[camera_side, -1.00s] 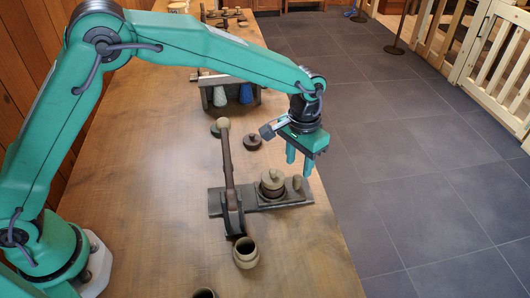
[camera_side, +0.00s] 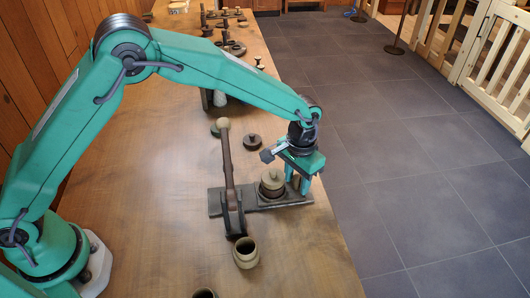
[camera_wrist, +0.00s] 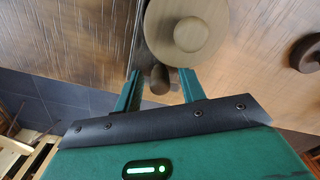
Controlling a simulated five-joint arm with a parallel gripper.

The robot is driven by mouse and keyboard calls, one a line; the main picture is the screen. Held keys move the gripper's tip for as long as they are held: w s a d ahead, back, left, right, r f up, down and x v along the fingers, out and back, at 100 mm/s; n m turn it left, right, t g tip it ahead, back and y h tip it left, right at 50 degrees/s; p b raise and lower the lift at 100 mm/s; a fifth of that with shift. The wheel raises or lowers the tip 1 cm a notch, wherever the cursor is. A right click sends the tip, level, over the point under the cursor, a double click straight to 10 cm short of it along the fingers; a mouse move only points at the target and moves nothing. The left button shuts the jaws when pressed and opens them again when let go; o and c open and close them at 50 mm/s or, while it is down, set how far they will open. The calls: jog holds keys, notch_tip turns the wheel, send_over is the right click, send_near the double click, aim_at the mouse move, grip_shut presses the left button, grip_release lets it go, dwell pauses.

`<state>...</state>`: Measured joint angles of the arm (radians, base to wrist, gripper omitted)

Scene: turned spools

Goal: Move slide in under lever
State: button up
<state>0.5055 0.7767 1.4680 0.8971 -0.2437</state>
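The lever (camera_side: 227,160) stands upright with a pale round knob, at the left part of a dark flat base (camera_side: 215,204). The slide (camera_side: 291,198) is at the right end of that base, to the right of the lever and apart from it. It carries a round lidded pot (camera_side: 271,183), seen from above in the wrist view (camera_wrist: 188,32). The slide's short upright peg (camera_wrist: 160,79) is between the fingertips of my gripper (camera_wrist: 159,86), with gaps at both sides. In the side view my gripper (camera_side: 299,184) is low over the slide's right end and hides the peg.
A small open jar (camera_side: 246,252) stands in front of the lever. A dark knobbed disc (camera_side: 253,141) lies behind the base. Several turned pieces and a rack stand farther back. The table's right edge is close to my gripper; the table left of the lever is clear.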

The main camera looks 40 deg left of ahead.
aim_at(257, 192)
jog(key=shift+c, duration=0.2)
jog(key=c, duration=0.7)
jog(key=shift+s+a, duration=0.15)
jog(key=shift+a, duration=0.05)
jog(key=shift+s+a, duration=3.3)
jog(key=o, duration=0.8)
jog(key=shift+c, duration=0.2)
